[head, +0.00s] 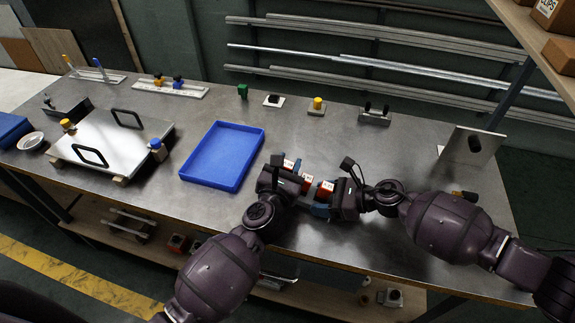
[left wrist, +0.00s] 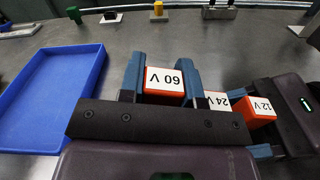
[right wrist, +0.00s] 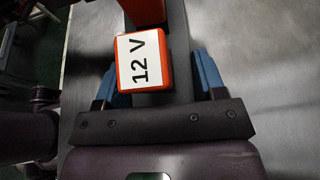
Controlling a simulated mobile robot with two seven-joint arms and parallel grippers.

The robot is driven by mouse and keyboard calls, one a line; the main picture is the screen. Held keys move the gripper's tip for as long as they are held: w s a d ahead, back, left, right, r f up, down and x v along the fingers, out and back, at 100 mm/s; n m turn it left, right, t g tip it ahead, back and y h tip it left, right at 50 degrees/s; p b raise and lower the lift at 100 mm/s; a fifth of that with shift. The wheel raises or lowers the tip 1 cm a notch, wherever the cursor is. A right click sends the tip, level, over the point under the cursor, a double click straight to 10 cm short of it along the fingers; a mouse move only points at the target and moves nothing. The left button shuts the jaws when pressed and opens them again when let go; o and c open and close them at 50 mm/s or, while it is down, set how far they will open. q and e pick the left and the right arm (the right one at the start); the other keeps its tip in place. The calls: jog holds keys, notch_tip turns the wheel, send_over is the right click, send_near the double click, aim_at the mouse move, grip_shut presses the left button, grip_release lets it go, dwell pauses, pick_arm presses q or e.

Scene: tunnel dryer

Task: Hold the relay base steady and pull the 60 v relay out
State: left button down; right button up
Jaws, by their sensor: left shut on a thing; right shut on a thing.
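The 60 V relay (left wrist: 164,82), an orange block with a white label, sits between the two blue fingers of my left gripper (left wrist: 160,72), which is shut on it. In the head view it is the leftmost relay (head: 289,164), a little higher in the picture than the others. My right gripper (right wrist: 156,68) is shut at the other end of the row, its fingers either side of the dark relay base (right wrist: 183,45). The 12 V relay (right wrist: 145,62) shows between those fingers. The 24 V relay (left wrist: 218,101) is partly hidden by my left gripper. The relay's lower end is hidden.
An empty blue tray (head: 222,157) lies left of the grippers. A metal lid with two handles (head: 110,140) is further left. Small fixtures and a yellow button (head: 318,103) line the back. An upright metal plate (head: 470,148) stands at right. Bare table lies behind the relays.

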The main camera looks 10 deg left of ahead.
pick_arm(q)
jog(key=shift+r, duration=0.45)
jog(key=shift+r, duration=2.3)
dwell(0.3)
pick_arm(e)
jog(key=o, duration=1.1)
jog(key=shift+d, duration=0.1)
jog(key=v, duration=1.1)
jog(key=shift+s+d+r, duration=0.1)
jog(key=shift+d, duration=0.3)
